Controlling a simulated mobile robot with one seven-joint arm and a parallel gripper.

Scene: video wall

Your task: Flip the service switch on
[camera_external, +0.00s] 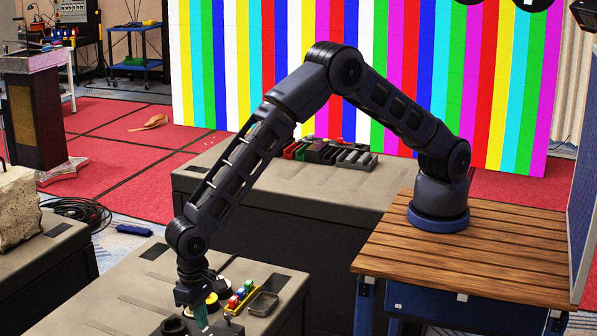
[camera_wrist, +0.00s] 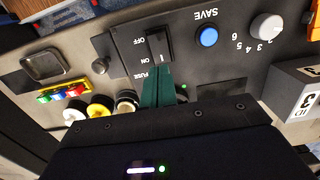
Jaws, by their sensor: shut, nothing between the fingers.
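The service switch (camera_wrist: 156,46) is a black rocker on a dark panel (camera_wrist: 205,65), with OFF and ON marked beside it, upside down in the wrist view. OFF is at its upper end and ON at its lower end in the picture. I cannot tell for sure which way the rocker is tipped. My gripper (camera_wrist: 158,72) is shut and empty. Its green fingertips are at the lower, ON end of the switch, very close or touching. In the external view my gripper (camera_external: 201,322) points down at the front case, and the switch cannot be made out there.
A blue SAVE button (camera_wrist: 207,37) and a numbered knob (camera_wrist: 266,27) are right of the switch. At left are a metal tray (camera_wrist: 44,65), a yellow holder with coloured pieces (camera_wrist: 64,93) and round caps (camera_wrist: 100,108).

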